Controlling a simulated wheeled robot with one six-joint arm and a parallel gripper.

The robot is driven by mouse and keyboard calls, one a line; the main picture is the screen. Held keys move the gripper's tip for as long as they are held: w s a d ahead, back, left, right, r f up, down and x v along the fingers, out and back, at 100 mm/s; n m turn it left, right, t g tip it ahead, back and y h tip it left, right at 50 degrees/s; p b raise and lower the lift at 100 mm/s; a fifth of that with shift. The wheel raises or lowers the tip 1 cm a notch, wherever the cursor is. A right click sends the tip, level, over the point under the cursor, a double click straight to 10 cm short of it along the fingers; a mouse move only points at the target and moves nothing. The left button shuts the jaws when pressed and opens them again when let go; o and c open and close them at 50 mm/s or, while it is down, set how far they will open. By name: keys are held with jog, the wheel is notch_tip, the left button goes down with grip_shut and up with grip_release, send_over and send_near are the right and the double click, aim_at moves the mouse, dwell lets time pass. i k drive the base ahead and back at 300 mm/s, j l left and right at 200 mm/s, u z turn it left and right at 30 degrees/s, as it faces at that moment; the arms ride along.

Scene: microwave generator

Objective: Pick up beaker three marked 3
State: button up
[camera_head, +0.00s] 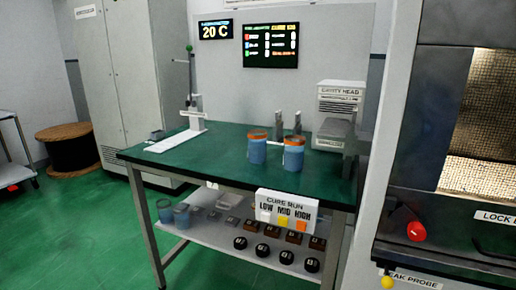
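Two blue beakers with orange bands near the top stand upright on the green-topped table. One is the left beaker (257,150) and the other the right beaker (293,156), close beside it. Two more bluish beakers, a left one (165,212) and a right one (181,217), sit at the left end of the lower shelf. No number can be read on any of them, so I cannot tell which is beaker three. My gripper does not show in this view.
The table (215,166) has free room at its left front. A white stand (192,125) is at its back left, two grey posts behind the beakers, a cavity head unit (340,105) at right. A cure run panel (286,211) hangs at front. A large cabinet (425,110) stands right.

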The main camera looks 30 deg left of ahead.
aim_at(293, 144)
jog(key=j+z, duration=0.1)
jog(key=j, duration=0.5)
jog(key=j+z, duration=0.1)
jog(key=j, duration=0.5)
jog(key=i+j+z, duration=0.1)
jog(key=j, duration=0.5)
jog(key=j+z, duration=0.15)
jog(key=j, duration=0.45)
jog(key=k+j+z, duration=0.1)
jog(key=j, duration=0.5)
jog(key=j+z, duration=0.1)
jog(key=j, duration=0.5)
jog(key=k+j+z, duration=0.1)
jog(key=j, duration=0.5)
jog(key=k+j+z, duration=0.1)
jog(key=j, duration=0.45)
jog(key=k, duration=0.05)
